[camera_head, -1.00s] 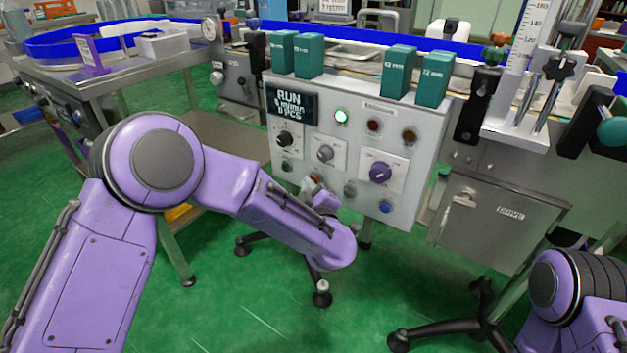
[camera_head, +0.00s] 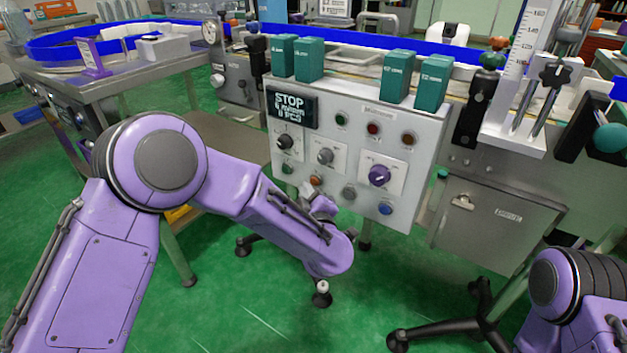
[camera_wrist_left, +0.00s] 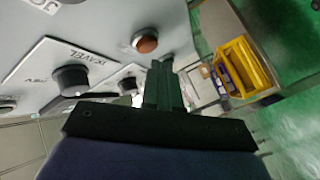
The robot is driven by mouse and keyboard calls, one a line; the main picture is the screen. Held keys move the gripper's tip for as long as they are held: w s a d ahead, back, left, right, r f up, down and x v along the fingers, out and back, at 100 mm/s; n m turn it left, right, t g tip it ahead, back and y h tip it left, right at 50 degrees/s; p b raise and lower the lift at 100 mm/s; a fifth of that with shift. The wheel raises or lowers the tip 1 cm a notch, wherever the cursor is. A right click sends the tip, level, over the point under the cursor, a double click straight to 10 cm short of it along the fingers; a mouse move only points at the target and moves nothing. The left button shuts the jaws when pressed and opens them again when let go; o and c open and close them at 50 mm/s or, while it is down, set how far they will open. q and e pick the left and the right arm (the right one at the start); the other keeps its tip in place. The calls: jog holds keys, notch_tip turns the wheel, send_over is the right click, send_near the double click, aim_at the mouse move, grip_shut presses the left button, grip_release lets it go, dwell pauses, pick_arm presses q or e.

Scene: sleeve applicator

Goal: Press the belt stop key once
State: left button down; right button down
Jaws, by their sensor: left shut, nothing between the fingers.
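The control panel (camera_head: 345,140) has a display (camera_head: 291,108) that reads STOP, and its green lamp (camera_head: 341,118) is dark. In the bottom row of keys sits an orange-red key (camera_head: 315,180), likely the belt stop key; its label cannot be read. It also shows in the left wrist view as a round orange key (camera_wrist_left: 145,43) in a metal ring. My left gripper (camera_head: 318,200) is just below and in front of this key, partly hidden by my wrist. In the wrist view its dark fingers (camera_wrist_left: 165,82) are shut and empty, with the tips apart from the key.
A green key (camera_head: 287,168), a grey key (camera_head: 348,192) and a blue key (camera_head: 385,208) share the row. Knobs sit above, including a purple one (camera_head: 379,175). Teal blocks (camera_head: 433,83) stand on top. A yellow bin (camera_wrist_left: 243,68) is below.

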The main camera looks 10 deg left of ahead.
pick_arm(q)
jog(key=shift+s, duration=0.15)
jog(key=shift+s+a+p, duration=0.3)
jog(key=shift+s+p, duration=0.05)
jog(key=shift+s, duration=0.4)
jog(key=shift+s+a+p, duration=0.3)
jog(key=shift+s+p, duration=0.05)
jog(key=shift+s, duration=0.4)
jog(key=shift+s+a+p, duration=0.3)
jog(key=shift+s+p, duration=0.05)
jog(key=shift+s, duration=0.4)
